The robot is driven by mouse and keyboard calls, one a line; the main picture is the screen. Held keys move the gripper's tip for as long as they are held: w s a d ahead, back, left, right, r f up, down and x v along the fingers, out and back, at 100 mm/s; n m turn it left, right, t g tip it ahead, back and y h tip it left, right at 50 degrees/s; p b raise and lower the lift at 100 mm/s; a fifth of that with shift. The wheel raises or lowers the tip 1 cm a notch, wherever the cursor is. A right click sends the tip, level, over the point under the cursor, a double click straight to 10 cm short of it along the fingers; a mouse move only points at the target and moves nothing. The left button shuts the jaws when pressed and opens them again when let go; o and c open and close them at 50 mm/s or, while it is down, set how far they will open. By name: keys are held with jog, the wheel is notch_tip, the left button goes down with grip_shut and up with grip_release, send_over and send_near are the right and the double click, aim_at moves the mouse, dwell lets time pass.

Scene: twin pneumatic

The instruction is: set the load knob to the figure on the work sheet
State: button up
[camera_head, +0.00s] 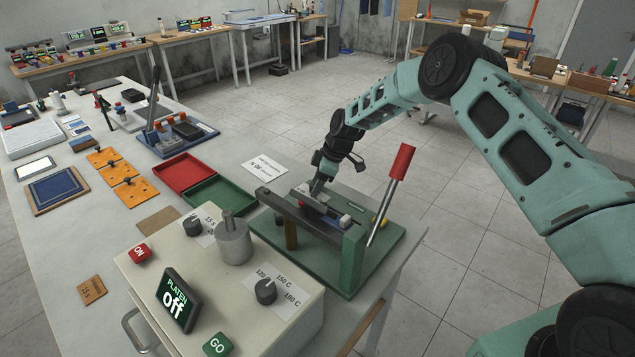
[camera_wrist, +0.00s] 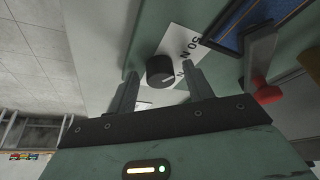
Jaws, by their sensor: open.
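In the wrist view a round black knob (camera_wrist: 160,71) sits on a green surface with a white label beside it (camera_wrist: 187,42). The label shows an N and what looks like 50 N, upside down and partly covered. My gripper (camera_wrist: 163,78) is open, with one finger on either side of the knob in the picture. I cannot tell whether the fingers touch it. In the head view my gripper (camera_head: 320,186) reaches down behind the beam of the green press (camera_head: 352,262), which hides the knob. A white card (camera_head: 265,168) with upside-down print lies behind the press; I cannot tell if it is the work sheet.
The press has a red-handled lever (camera_head: 400,162) on its right. The platen box (camera_head: 205,270) in front has two black knobs, a metal cylinder (camera_head: 233,243) and a display reading off. Red (camera_head: 183,171) and green (camera_head: 221,202) trays lie left of the press.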

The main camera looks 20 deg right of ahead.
jog(key=c, duration=1)
jog(key=shift+o, duration=0.2)
